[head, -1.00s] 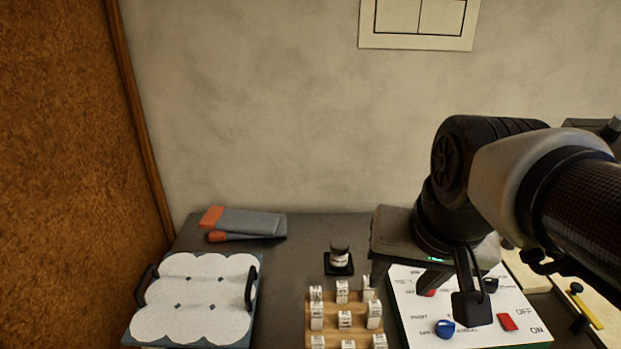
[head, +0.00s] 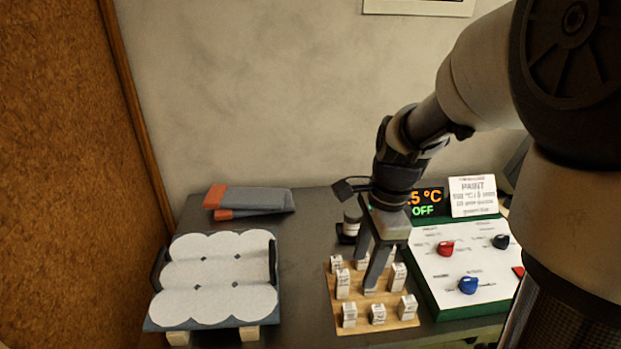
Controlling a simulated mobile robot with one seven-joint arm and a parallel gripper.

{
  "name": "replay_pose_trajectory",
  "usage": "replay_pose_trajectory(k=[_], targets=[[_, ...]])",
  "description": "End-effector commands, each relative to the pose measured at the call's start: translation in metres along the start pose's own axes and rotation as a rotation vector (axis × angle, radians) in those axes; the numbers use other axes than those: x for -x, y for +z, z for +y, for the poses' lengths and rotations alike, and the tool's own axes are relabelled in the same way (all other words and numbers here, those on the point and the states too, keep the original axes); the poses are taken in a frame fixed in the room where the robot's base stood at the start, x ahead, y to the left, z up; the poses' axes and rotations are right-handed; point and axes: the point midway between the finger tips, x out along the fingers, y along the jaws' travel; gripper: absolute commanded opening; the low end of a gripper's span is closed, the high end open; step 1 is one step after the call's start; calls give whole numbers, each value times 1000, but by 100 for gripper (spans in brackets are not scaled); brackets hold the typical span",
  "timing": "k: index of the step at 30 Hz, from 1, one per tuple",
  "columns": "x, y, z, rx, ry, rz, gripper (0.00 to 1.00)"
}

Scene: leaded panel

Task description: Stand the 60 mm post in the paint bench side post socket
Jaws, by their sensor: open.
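Several white labelled posts stand on a wooden board (head: 400,322) at the front centre, one of them at its left (head: 342,284). I cannot read their lengths, so I cannot tell which is the 60 mm post. My gripper (head: 365,275) points down over the middle of the board, with its fingers apart among the posts. It partly hides the posts at the back and middle, and I cannot tell whether a post is between the fingers. I cannot clearly make out the side post socket; small dark square marks (head: 237,256) show on the white-topped tray (head: 152,322) at left.
A green-edged control panel (head: 440,268) with red and blue knobs and an OFF display stands right of the board. A small jar (head: 351,229) stands behind my gripper. Dark bench (head: 302,240) is clear between tray and board.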

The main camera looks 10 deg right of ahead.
Motion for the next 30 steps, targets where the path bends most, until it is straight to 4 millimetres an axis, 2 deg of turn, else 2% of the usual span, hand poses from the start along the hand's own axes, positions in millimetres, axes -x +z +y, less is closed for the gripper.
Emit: replay_pose_trajectory(k=[15, 18, 25, 30], targets=[[-103, 0, 1, -24, 10, -5, 45], [-116, 0, 1, -23, 8, -4, 45], [-131, -1, 0, -24, 7, -4, 45], [-157, -2, 0, -23, 9, -5, 45]])
